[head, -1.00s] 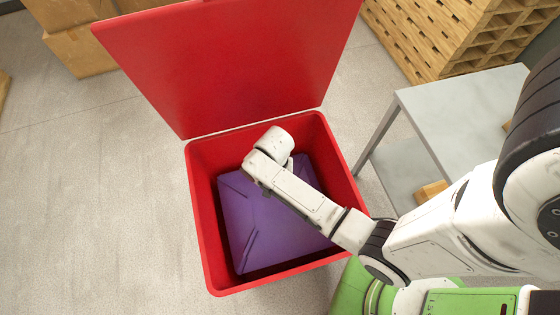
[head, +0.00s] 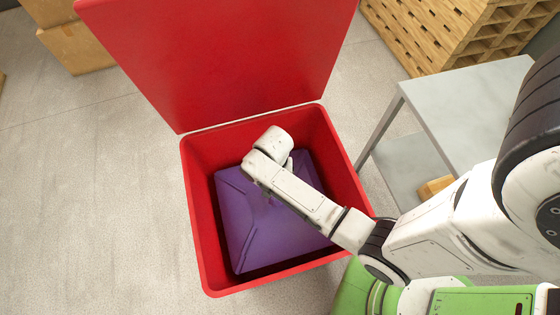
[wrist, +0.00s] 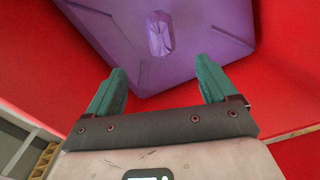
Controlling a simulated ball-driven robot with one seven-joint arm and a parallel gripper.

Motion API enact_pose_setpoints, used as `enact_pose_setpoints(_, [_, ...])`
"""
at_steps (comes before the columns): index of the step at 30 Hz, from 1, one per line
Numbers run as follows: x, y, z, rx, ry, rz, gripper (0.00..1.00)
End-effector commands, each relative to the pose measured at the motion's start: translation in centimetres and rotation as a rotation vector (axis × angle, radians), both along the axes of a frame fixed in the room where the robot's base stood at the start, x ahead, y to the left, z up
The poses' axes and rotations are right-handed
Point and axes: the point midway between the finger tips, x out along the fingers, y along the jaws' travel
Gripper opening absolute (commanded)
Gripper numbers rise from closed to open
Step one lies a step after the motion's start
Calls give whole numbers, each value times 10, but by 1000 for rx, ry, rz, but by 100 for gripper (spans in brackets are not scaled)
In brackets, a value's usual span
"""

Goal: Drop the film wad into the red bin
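The red bin (head: 192,215) stands open below my arm. A purple folded sheet or bag (head: 240,225) covers its inside bottom. In the wrist view, a small shiny translucent purple lump, which looks like the film wad (wrist: 160,34), is beyond my fingertips against the purple sheet. I cannot tell whether it rests there or is in the air. My gripper (wrist: 160,66) is open with its two teal fingers wide apart and nothing between them. It points down into the bin. In the head view my arm hides the gripper and the wad.
The bin's red lid (head: 220,60) stands raised at the back. A grey table (head: 465,100) with a lower shelf is to the right, with a wooden block (head: 434,187) on the shelf. Wooden pallets (head: 440,30) and cardboard boxes (head: 75,45) stand behind. The floor at left is clear.

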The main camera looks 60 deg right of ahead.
Motion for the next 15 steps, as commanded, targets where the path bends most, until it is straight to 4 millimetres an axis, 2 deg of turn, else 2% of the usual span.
enact_pose_setpoints(9, [0, 0, 2, 0, 0, 0, 89])
enact_pose_setpoints(15, [1, 0, 27, 0, -4, 0, 89])
